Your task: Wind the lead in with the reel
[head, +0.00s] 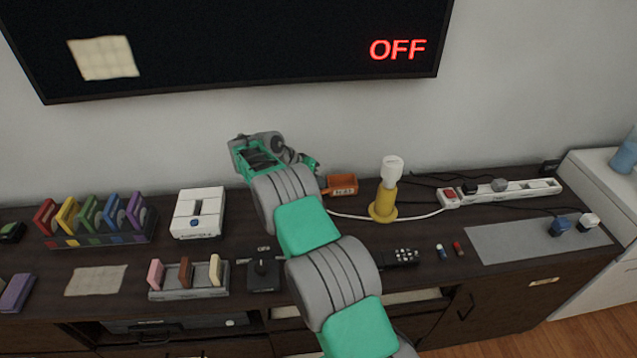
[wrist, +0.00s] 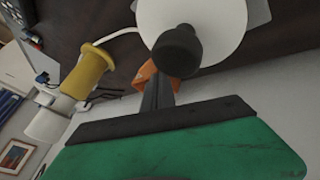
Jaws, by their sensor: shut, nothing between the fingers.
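The reel (wrist: 222,22) is a white disc with a black knob (wrist: 178,50) standing out from it in the wrist view. In the head view my arm hides the reel. My gripper (wrist: 163,85) is shut and empty, with its dark fingers pointing at the knob. I cannot tell whether the fingertips touch it. The white lead (head: 400,218) comes out from behind my arm and runs right along the dark cabinet top, around the front of a yellow stand, to a white power strip (head: 515,192). It also shows in the wrist view (wrist: 118,34).
The yellow stand (head: 383,202) with a white top and an orange bin (head: 342,185) are close to the reel. A black switch box (head: 264,274), a remote (head: 400,257) and a grey mat (head: 515,243) lie nearer the front. A screen (head: 230,40) hangs above.

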